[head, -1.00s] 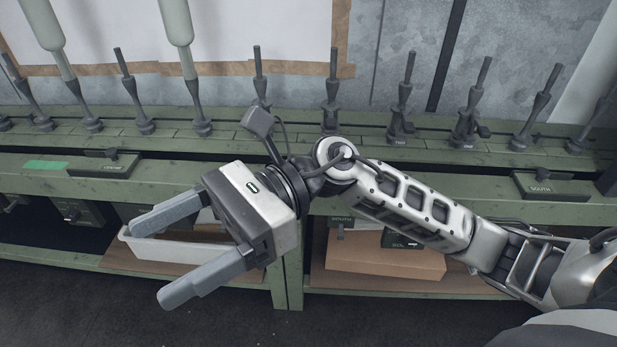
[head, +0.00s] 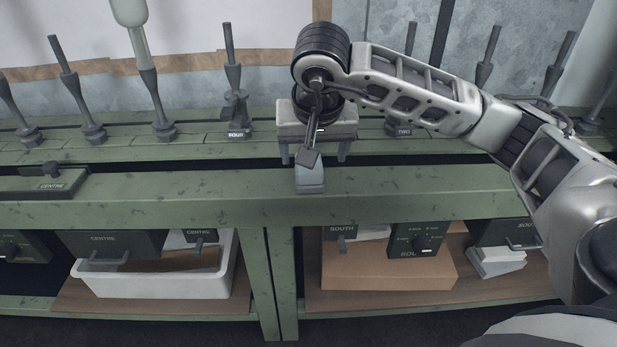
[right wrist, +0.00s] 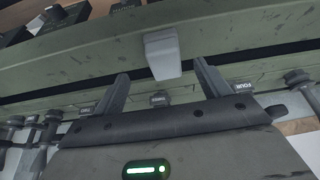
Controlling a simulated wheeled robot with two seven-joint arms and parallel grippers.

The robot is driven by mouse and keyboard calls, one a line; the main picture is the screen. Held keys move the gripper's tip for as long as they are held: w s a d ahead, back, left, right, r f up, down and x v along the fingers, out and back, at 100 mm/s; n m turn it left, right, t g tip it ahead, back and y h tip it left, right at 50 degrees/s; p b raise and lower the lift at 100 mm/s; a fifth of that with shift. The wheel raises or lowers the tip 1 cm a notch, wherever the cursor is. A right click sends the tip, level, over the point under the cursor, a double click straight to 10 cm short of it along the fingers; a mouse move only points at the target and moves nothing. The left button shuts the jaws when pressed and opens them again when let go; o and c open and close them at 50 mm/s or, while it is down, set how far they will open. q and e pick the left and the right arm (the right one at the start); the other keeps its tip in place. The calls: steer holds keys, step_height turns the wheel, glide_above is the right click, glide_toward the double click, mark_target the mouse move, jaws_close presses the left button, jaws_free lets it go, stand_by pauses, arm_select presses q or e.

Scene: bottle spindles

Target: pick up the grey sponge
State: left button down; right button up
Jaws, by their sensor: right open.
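A light grey block, which looks like the grey sponge (head: 310,181), sits at the green bench's front ledge in the middle of the head view. Part of its top is hidden behind a dark piece on my right wrist. In the right wrist view the sponge (right wrist: 163,54) shows beyond the fingertips, roughly centred between them. My right gripper (head: 313,158) is open and empty, its fingers pointing down over the bench, a little behind the sponge. It is not touching the sponge as far as I can see. My left gripper is not in view.
Several upright dark spindles stand along the bench behind, including the one labelled four (head: 235,100). A white tray (head: 150,285) and a cardboard box (head: 385,274) stand on the lower shelf.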

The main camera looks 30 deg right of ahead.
mark_target(309, 172)
steer(key=x, duration=0.2)
steer(key=shift+w+f, duration=0.1)
steer(key=shift+f, duration=0.2)
steer(key=b+x, duration=0.2)
steer(key=x, duration=0.3)
steer(key=shift+w+a+r, duration=0.1)
steer(key=shift+w+a, duration=0.05)
steer(key=shift+w, duration=0.1)
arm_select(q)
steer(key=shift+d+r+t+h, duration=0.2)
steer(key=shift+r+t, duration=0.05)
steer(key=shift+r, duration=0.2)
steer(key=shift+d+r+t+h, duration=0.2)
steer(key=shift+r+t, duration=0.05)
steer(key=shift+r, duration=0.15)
arm_select(e)
steer(key=c, duration=1)
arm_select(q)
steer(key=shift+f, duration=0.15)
arm_select(e)
steer(key=shift+c, duration=0.3)
